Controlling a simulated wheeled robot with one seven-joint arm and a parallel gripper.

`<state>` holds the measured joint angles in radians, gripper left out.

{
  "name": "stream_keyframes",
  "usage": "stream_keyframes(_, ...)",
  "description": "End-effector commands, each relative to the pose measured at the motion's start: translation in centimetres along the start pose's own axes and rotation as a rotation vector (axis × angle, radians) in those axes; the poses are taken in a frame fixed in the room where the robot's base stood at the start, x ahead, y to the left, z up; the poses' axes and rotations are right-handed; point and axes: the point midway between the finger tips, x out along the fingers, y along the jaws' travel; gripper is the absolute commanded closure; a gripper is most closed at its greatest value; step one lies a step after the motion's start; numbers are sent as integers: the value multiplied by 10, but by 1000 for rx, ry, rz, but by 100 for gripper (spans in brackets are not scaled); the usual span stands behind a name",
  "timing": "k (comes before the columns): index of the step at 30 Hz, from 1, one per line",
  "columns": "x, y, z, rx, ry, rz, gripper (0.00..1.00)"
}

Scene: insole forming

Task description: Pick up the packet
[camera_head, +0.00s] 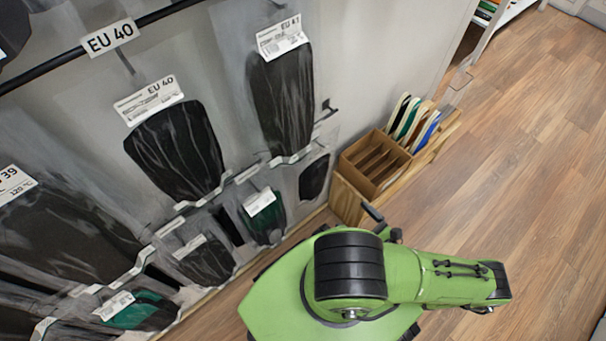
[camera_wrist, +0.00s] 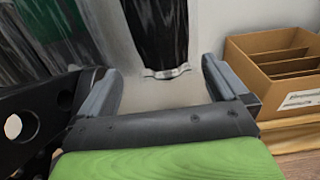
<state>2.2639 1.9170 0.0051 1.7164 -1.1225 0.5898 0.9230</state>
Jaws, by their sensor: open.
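My gripper (camera_wrist: 160,85) is open, with its two grey fingers spread apart and nothing between them. In the wrist view, a dark, glossy packet (camera_wrist: 157,35) hangs straight ahead, past and above the gap between the fingers. Its lower end meets a pale holder edge, and its top is out of frame. In the head view, several dark packets hang on the grey wall, including a large one labelled EU 40 (camera_head: 178,150) and one labelled EU 41 (camera_head: 282,100). I cannot tell which one the wrist view faces.
A brown divided box (camera_head: 374,165) stands at the wall's right end, and shows at right in the wrist view (camera_wrist: 262,70). Colored flat pieces (camera_head: 413,122) stand behind it. Smaller packets with green parts (camera_head: 264,218) hang lower. Wooden floor (camera_head: 540,130) is clear at right.

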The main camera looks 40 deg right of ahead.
Motion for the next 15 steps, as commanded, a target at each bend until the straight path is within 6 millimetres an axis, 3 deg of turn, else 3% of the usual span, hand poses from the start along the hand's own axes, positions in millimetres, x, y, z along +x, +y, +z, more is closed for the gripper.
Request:
stream_keyframes(10,78,2,2,2,-5,2,0)
stream_keyframes(15,103,1,2,1,-2,1,0)
